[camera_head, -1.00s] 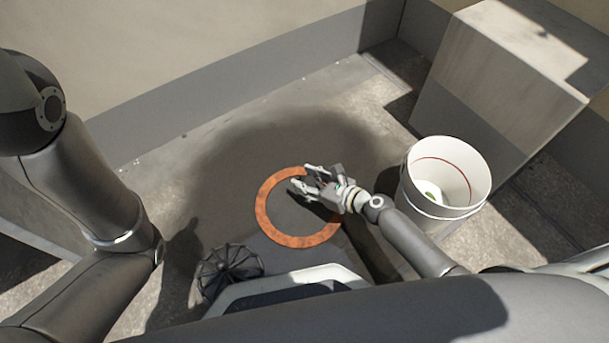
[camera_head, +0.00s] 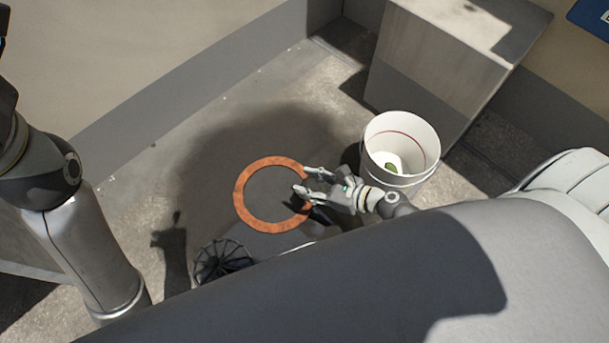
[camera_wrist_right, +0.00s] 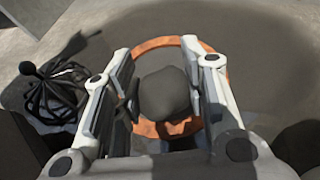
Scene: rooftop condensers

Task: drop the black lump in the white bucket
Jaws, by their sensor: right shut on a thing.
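The black lump (camera_wrist_right: 166,95) is a dark, rounded, rough piece between the fingers of my right gripper in the right wrist view. My right gripper (camera_head: 303,180) is shut on it, over the right side of an orange ring. In the head view I cannot make out the lump clearly. The white bucket (camera_head: 378,168) stands upright on the floor to the right of my right gripper. My left gripper is out of view; only part of that arm shows.
The orange ring (camera_head: 246,213) lies on the dark-stained floor; it also shows in the right wrist view (camera_wrist_right: 155,43). A black wire-like round thing (camera_head: 222,260) is at its lower left. A grey block (camera_head: 430,75) stands behind the bucket. Floor left of the ring is clear.

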